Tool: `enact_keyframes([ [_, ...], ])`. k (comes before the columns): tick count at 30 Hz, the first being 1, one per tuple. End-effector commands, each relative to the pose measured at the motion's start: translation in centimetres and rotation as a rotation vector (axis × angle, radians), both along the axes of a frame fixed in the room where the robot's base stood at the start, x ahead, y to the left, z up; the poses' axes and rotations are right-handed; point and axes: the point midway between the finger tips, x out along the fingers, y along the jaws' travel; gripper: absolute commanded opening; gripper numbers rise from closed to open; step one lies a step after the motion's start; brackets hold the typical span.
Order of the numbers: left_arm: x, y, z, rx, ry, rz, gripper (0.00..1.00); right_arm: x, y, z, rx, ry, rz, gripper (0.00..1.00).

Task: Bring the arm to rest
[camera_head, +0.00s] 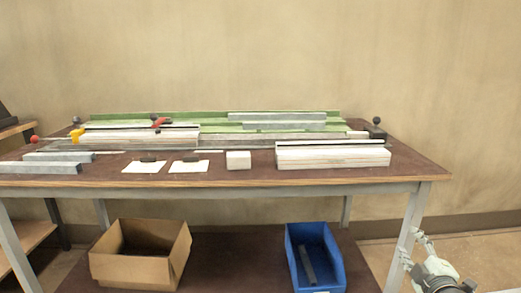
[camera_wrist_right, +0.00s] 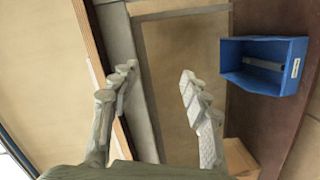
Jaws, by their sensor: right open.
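My right gripper (camera_head: 423,246) is at the lower right of the head view, beside the bench's right front leg and below the top's edge. In the right wrist view its two fingers (camera_wrist_right: 158,85) are spread apart with nothing between them. The bench (camera_head: 240,181) stands ahead, its top carrying several metal and pale profiles. My left gripper is not in view.
A cardboard box (camera_head: 108,268) and a blue bin (camera_head: 334,266) with a grey bar inside sit on the lower shelf; the bin also shows in the right wrist view (camera_wrist_right: 262,80). A clamp with an orange handle (camera_head: 77,135) is at the top's left. Floor at right is clear.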

Motion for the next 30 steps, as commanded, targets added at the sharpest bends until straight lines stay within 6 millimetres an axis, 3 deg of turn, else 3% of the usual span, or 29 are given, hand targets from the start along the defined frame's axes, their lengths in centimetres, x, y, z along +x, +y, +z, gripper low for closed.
enact_keyframes([
  [1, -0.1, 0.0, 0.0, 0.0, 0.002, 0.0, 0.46, -2.0, 0.4, -3.6, 0.102, 0.07, -0.066, 0.47],
  [6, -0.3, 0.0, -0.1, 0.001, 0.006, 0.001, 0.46, -9.6, 1.7, -14.1, 0.376, 0.319, -0.285, 0.47],
  [9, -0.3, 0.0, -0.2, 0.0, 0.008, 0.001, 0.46, -15.0, 3.5, -19.4, 0.513, 0.474, -0.4, 0.47],
  [13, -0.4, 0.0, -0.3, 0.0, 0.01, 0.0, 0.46, -22.2, 6.5, -24.6, 0.661, 0.673, -0.533, 0.47],
  [18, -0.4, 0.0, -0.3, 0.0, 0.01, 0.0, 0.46, -29.6, 10.2, -28.3, 0.79, 0.875, -0.65, 0.47],
  [21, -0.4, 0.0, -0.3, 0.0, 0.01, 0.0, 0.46, -32.0, 11.5, -29.1, 0.829, 0.942, -0.686, 0.47],
  [24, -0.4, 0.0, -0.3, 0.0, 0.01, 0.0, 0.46, -33.1, 12.1, -29.4, 0.845, 0.972, -0.701, 0.47],
  [30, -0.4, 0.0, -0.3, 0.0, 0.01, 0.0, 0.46, -33.2, 12.2, -29.5, 0.847, 0.976, -0.702, 0.47],
])
